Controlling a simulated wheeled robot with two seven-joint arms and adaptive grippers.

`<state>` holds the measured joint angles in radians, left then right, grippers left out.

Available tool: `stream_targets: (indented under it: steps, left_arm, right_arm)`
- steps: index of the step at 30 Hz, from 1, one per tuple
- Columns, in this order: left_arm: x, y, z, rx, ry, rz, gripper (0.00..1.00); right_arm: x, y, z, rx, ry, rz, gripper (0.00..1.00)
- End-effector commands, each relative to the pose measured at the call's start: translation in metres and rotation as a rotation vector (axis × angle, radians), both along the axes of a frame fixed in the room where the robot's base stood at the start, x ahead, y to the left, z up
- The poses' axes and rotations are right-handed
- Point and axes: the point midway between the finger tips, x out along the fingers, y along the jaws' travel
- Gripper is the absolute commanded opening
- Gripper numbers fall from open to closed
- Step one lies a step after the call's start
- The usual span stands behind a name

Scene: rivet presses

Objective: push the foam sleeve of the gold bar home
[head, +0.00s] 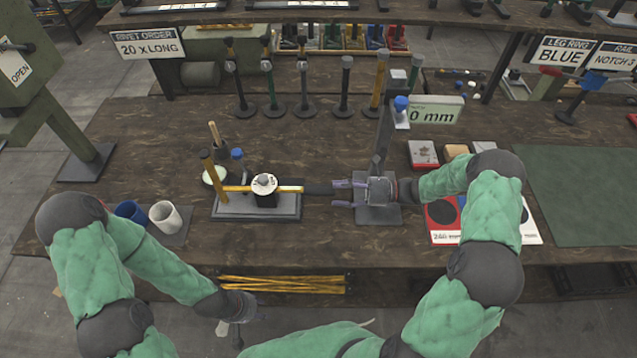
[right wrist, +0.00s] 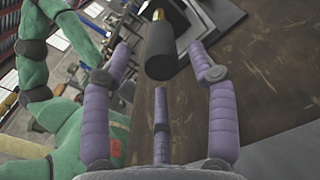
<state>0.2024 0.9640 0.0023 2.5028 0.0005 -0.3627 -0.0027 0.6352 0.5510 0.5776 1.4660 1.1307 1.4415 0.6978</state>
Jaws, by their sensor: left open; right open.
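The gold bar (head: 290,189) lies level through a black clamp with a white-topped knob (head: 264,184) on a grey base. The dark foam sleeve (head: 319,188) is on its right end; I cannot tell how far on it sits. My right gripper (head: 341,194) is open at the sleeve's free end, pointing left. In the right wrist view the sleeve (right wrist: 160,52) points between the spread purple fingers, with a bit of gold bar (right wrist: 158,14) beyond it. The fingers do not grip it. My left gripper (head: 240,306) is open and empty, low in front of the table.
A grey post stand (head: 380,160) with a blue knob rises beside my right gripper. A blue cup (head: 131,211) and a white cup (head: 165,216) stand at the left. Several upright rods line the back. Yellow bars (head: 280,284) lie below the front edge. A green mat (head: 590,190) is at the right.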

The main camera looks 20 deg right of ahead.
Motion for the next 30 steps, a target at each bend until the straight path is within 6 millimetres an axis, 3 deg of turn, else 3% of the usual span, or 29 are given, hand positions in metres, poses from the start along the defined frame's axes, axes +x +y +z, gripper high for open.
stream_targets:
  steps: [8, 18, 30]
  left_arm:
    - [0.0, 0.0, -0.006, 0.0, 0.001, 0.0, 0.41]
    - [0.0, 0.0, -0.016, 0.0, 0.001, 0.0, 0.41]
    - [0.0, 0.0, -0.018, 0.0, 0.001, 0.0, 0.41]
  right_arm:
    - [0.005, 0.025, -0.003, 0.014, 0.03, 0.024, 0.59]
    - [0.018, 0.07, -0.004, 0.012, 0.029, 0.023, 0.59]
    - [0.022, 0.081, -0.003, 0.011, 0.029, 0.02, 0.59]
